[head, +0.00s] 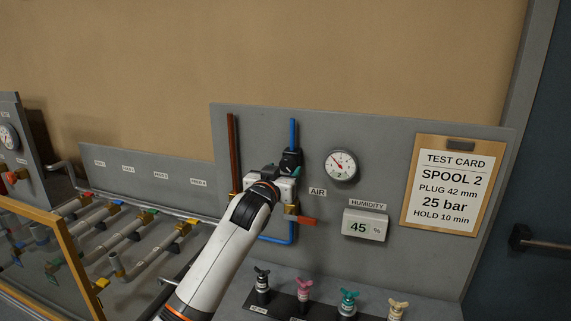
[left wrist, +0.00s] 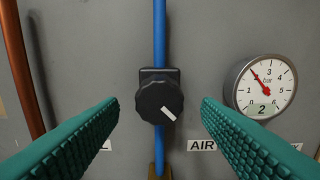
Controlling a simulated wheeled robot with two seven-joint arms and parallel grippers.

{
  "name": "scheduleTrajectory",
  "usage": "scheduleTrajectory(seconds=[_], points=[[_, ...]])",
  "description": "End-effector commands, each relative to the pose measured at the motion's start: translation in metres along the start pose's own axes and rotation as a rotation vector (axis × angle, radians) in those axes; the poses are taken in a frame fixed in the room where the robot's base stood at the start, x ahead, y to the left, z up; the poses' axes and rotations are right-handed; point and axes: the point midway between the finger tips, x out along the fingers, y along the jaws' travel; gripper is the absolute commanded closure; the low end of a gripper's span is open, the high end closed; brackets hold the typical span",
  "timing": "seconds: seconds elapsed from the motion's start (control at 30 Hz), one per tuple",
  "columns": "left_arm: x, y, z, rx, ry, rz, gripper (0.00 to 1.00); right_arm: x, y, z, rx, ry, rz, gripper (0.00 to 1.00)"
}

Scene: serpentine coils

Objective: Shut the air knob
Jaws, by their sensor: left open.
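The air knob (left wrist: 160,101) is a black ribbed knob with a white mark, set on the blue pipe (left wrist: 160,40) beside the AIR label (left wrist: 202,145). The white mark points to the lower right in the left wrist view. In the head view the knob (head: 290,160) shows just above my left gripper (head: 275,178). My left gripper is open, its two green ribbed fingers (left wrist: 160,120) standing left and right of the knob, apart from it. The pressure gauge (left wrist: 265,87) to the right has its red needle toward the upper left; it also shows in the head view (head: 341,165). My right gripper is not seen.
A brown pipe (head: 232,150) runs left of the knob. A red-handled valve (head: 302,220) sits below it. A humidity display (head: 365,225) reads 45. Several winged plugs (head: 304,288) stand on the ledge. Coiled pipes with coloured handles (head: 130,235) lie at left behind a yellow frame (head: 62,222).

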Motion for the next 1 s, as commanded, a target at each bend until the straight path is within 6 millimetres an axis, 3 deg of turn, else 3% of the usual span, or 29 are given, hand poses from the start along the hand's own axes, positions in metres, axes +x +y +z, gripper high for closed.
scheduleTrajectory(seconds=[0.2,0.6,0.87,1.0], points=[[0.02,0.0,0.001,0.001,0.001,0.0,0.42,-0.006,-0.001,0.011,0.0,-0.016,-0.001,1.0],[0.025,0.0,0.0,0.001,0.0,0.0,0.42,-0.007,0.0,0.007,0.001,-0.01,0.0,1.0],[0.024,0.0,0.0,0.001,0.0,0.0,0.83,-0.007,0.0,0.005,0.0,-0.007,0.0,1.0],[0.024,0.0,-0.001,-0.003,0.0,0.0,0.86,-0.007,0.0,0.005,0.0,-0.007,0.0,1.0]])
